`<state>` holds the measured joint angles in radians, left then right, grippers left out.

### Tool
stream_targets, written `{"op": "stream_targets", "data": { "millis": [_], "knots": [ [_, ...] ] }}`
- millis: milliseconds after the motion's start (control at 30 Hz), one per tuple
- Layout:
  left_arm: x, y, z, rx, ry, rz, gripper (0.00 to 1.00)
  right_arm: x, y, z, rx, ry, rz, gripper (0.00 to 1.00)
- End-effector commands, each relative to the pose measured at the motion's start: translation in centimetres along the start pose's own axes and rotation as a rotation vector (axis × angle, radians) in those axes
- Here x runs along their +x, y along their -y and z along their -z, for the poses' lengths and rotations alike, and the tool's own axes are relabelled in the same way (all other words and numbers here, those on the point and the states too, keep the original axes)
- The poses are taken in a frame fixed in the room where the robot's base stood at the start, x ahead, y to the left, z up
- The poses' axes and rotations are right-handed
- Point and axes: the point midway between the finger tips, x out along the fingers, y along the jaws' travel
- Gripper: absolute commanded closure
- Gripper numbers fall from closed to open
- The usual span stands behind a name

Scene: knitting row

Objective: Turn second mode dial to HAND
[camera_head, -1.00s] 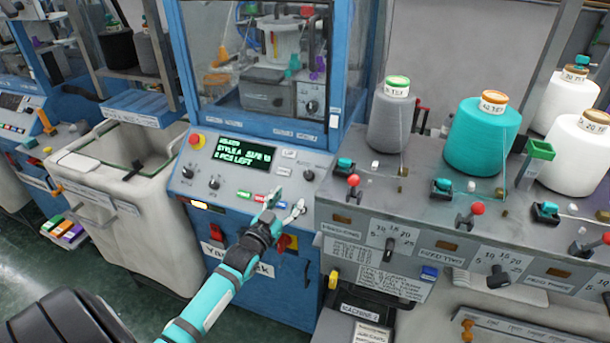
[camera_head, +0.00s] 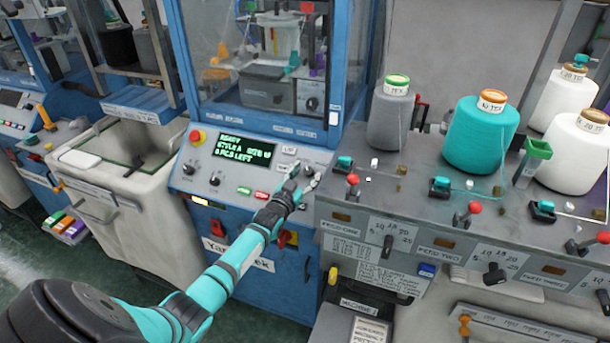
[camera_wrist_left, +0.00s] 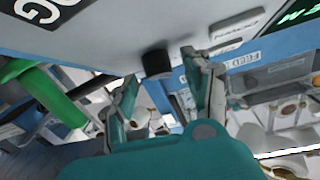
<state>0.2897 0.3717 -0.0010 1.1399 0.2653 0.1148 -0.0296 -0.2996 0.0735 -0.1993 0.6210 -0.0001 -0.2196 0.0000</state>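A black dial (camera_head: 308,171) sits at the right end of the sloped grey control panel (camera_head: 240,207) on the blue machine. In the left wrist view the black dial (camera_wrist_left: 156,62) stands on the panel face, between and just beyond my fingertips. My left gripper (camera_head: 302,175) is at this dial with its two fingers apart. In the wrist view the left gripper (camera_wrist_left: 165,82) is open and empty, and I cannot tell whether a fingertip touches the dial. The dial's labels and pointer are unreadable. My right gripper is out of view.
Two more dials, one left (camera_head: 189,167) and one (camera_head: 214,179) beside it, a red-yellow stop button (camera_head: 196,138) and a green-text display (camera_head: 245,149) share the panel. A grey yarn counter (camera_head: 340,205) with red-topped levers and cones stands close on the right. A pale bin (camera_head: 120,200) is left.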

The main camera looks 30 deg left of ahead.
Motion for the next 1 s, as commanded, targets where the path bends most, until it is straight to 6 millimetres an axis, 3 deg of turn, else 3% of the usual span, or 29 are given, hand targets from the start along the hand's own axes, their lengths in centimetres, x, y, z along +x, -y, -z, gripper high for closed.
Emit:
{"op": "stream_targets", "data": {
  "millis": [67,367,667,1000],
  "knots": [
    [0.0,0.0,0.0,0.000,0.000,0.000,0.60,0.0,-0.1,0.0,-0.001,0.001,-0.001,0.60],
    [0.0,0.0,0.0,0.000,0.000,0.000,0.99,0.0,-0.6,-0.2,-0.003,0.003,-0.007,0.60],
    [0.0,0.1,-0.2,0.023,-0.001,-0.024,1.00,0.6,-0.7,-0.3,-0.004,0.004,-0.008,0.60],
    [0.0,0.6,-0.5,0.160,-0.008,-0.187,1.00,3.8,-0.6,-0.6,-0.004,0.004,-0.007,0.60]
  ]
}}
